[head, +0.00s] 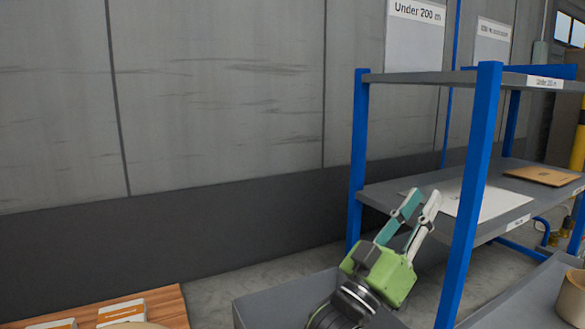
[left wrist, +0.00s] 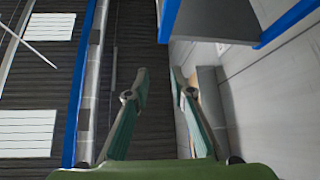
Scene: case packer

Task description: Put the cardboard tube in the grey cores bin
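My left gripper (head: 425,198) is raised in front of the blue-posted shelf rack, fingers pointing up. It also shows in the left wrist view (left wrist: 159,75), with its two fingers apart and nothing between them. A grey open-topped bin (head: 275,299) stands at the bottom of the head view, behind and left of my left wrist, which hides part of it. No label shows on it. A tan, round-sided object (head: 572,298) at the right edge is cut off by the frame; I cannot tell whether it is the cardboard tube. My right gripper is out of view.
The rack (head: 469,190) has grey shelves; a flat brown piece (head: 542,176) and a pale sheet lie on the middle one. A wooden surface (head: 168,305) at bottom left bears white-and-orange boxes (head: 121,312) and a tan curved edge. A grey wall closes the back.

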